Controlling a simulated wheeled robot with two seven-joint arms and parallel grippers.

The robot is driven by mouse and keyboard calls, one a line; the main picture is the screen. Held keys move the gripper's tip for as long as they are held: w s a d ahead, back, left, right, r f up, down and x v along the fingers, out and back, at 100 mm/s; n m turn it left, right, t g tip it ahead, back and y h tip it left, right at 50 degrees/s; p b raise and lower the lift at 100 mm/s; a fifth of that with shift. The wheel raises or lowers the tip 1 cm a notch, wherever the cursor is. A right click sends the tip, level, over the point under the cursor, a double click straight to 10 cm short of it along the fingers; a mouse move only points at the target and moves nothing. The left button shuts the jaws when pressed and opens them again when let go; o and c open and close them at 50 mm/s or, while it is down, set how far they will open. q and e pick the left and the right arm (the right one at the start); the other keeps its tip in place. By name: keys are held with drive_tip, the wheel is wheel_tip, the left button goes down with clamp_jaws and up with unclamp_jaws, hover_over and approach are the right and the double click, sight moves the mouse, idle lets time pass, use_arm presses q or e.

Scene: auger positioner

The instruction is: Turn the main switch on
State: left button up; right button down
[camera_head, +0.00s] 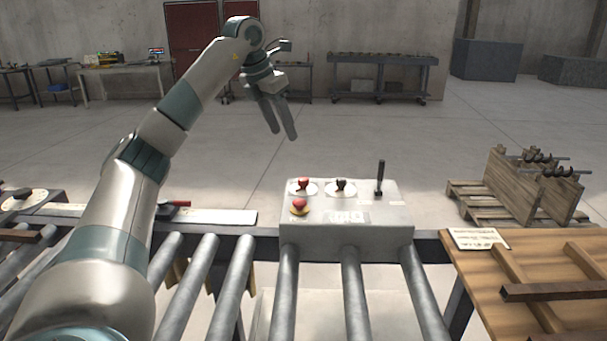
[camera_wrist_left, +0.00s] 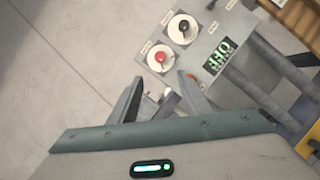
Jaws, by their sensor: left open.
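A grey control box (camera_head: 345,240) stands at the end of the roller conveyor. The labels are too small to read, so I cannot tell which is the main switch. The left wrist view shows the red knob (camera_wrist_left: 160,57), the black knob (camera_wrist_left: 184,25) and a display (camera_wrist_left: 219,56) reading OFF. My left gripper (camera_head: 284,134) is open and empty, above and behind the box, fingers pointing down.
Steel rollers (camera_head: 350,290) run in front of the box. A wooden table (camera_head: 480,275) is at the right, with a pallet (camera_head: 465,205) holding a wooden rack behind it. Workbenches line the far wall. The floor behind the box is clear.

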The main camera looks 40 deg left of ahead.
use_arm(q)
drive_tip(key=shift+f, duration=0.55)
drive_tip(key=p, duration=0.2)
approach(303, 179)
drive_tip(key=p+x, duration=0.1)
drive_tip(key=x, duration=0.6)
drive_tip(key=shift+f, duration=0.1)
drive_tip(key=shift+w+f, duration=0.25)
drive_tip(key=shift+f, duration=0.3)
use_arm(e)
drive_tip(key=s+d+g, duration=0.2)
drive_tip(key=s+d, duration=0.2)
drive_tip(key=s, duration=0.5)
drive_tip(key=shift+s+d+g+h, duration=0.15)
drive_tip(key=shift+s+g+h, duration=0.25)
use_arm(q)
drive_tip(key=shift+c, duration=0.6)
use_arm(e)
drive_tip(key=shift+r, duration=0.1)
use_arm(q)
drive_tip(key=c, duration=0.9)
use_arm(e)
drive_tip(key=shift+a, duration=0.35)
